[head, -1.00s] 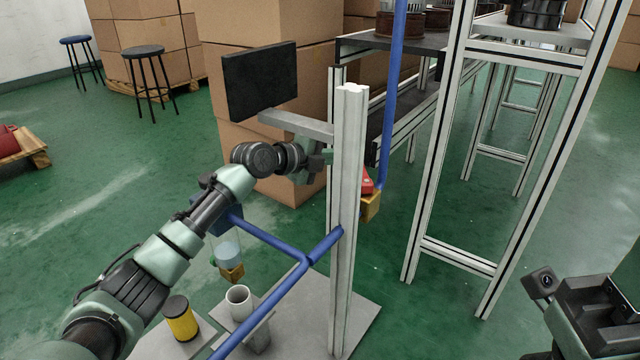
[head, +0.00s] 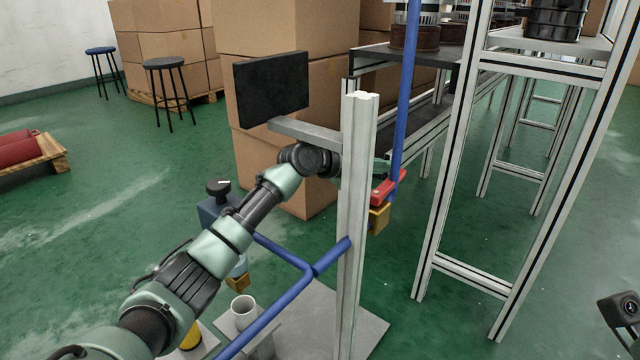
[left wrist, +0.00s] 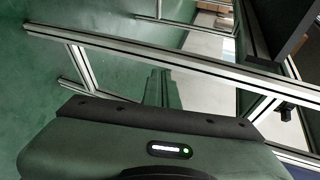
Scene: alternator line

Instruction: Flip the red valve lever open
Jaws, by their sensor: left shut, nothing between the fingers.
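The red valve lever (head: 386,188) shows in the head view just right of the metal post, slanting up to the right against the blue pipe (head: 404,125). The brass valve body (head: 378,220) is right below it. My left arm reaches behind the post. My left gripper (head: 381,168) shows only a pale green finger part right of the post, just above the lever; I cannot tell whether it touches. In the left wrist view the left gripper's fingers (left wrist: 161,88) are together with nothing between them; the lever is not seen there. My right gripper's fingers are out of view.
The metal post (head: 357,230) stands between the camera and my left gripper. A dark panel (head: 270,88) on a bracket is above my forearm. A blue pipe branch (head: 312,272) and a white cup (head: 243,310) are below. A metal-framed conveyor (head: 455,170) stands to the right.

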